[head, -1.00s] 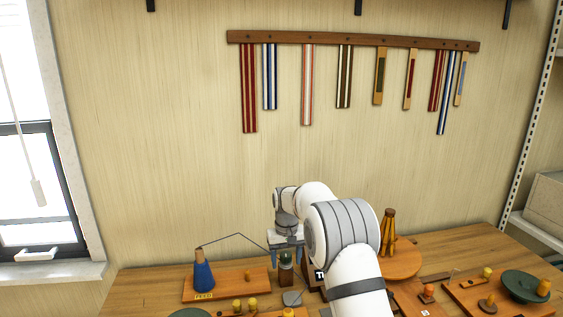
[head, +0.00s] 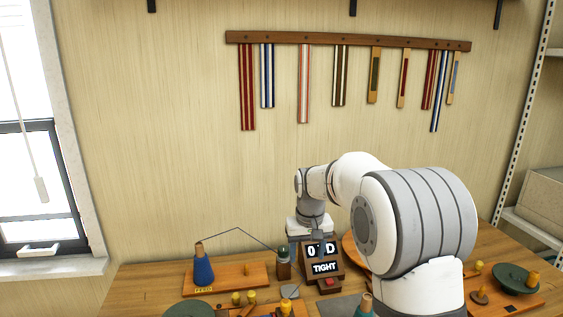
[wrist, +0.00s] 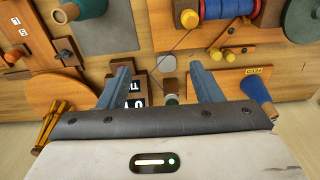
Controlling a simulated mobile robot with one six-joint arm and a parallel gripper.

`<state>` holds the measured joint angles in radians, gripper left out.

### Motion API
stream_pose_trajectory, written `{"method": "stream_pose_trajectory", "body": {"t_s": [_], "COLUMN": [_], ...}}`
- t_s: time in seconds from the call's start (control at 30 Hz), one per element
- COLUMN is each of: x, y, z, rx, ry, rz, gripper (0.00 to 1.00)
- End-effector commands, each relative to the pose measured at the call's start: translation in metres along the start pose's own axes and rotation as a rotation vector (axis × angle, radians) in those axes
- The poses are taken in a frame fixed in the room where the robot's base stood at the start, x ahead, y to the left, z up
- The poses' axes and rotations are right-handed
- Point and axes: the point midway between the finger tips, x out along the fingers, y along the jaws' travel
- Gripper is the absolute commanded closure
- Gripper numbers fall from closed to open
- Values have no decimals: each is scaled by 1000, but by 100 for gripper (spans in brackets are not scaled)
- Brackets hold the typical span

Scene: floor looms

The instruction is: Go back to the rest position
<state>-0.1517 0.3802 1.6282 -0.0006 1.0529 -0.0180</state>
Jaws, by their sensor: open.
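My gripper (wrist: 160,82) is open in the wrist view, its two blue-grey fingers apart with nothing held between them. A small dark green-topped post (wrist: 170,95) shows below and between the fingers. The same green-topped post (head: 283,262) stands just left of the sign block. My arm reaches in from the lower right and hides part of the table.
A blue thread cone (head: 203,268) stands on the feed board (head: 240,272), with a thread running to the green-topped post. Yellow pegs (head: 240,298) and a dark green disc (head: 512,277) lie on the table. Striped bands (head: 247,88) hang from a wall rail.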

Motion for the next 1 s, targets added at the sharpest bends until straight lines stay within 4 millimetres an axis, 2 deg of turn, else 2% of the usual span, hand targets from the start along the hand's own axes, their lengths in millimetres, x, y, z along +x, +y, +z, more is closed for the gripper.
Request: {"method": "stream_pose_trajectory", "body": {"t_s": [0.03, 0.1, 0.3, 0.5, 0.7, 0.83, 1.0], "x": [-16, -31, -60, -70, -63, -55, -51], "y": [6, 12, 25, 32, 32, 32, 32], "z": [19, 44, 122, 203, 272, 299, 311], "rx": [12, 27, 71, 115, 152, 166, 171], "ry": [15, 33, 79, 124, 163, 179, 185], "rz": [1, 3, 9, 17, 25, 28, 30], "gripper": [41, 41, 41, 41, 41, 41, 41]}}
